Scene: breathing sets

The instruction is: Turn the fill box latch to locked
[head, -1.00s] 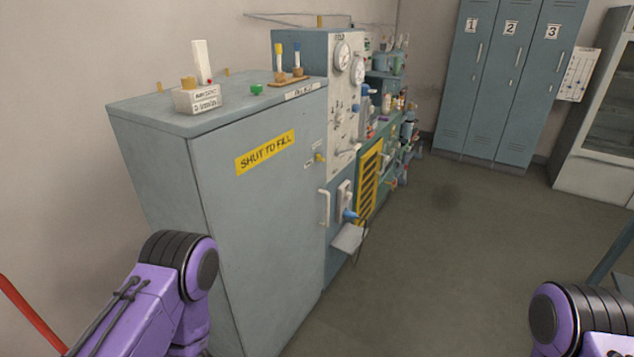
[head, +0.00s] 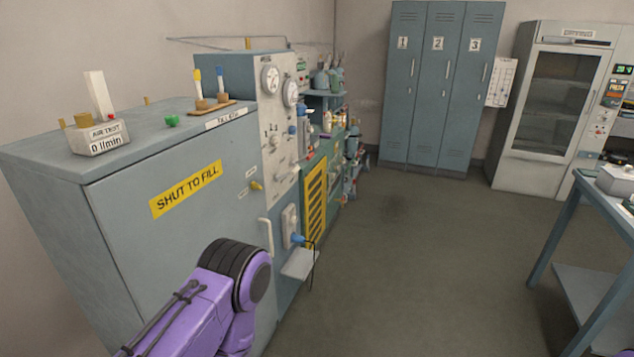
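The fill box (head: 140,250) is the large grey-blue cabinet at the left, with a yellow "SHUT TO FILL" label (head: 186,190) on its front. Its door looks shut. A small yellow latch (head: 256,186) sits near the door's right edge, between two small labels too small to read. A pale vertical handle (head: 266,237) is below the latch. My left arm, purple with a black joint, rises in front of the door's lower part. Neither gripper is in view.
A gauge panel (head: 280,130) and a yellow slatted grille (head: 314,202) stand beyond the box. A small grey shelf (head: 299,264) juts out below the panel. Lockers (head: 432,85) and a glass-door cabinet (head: 552,100) stand at the back. A table (head: 568,215) is at the right. The middle floor is clear.

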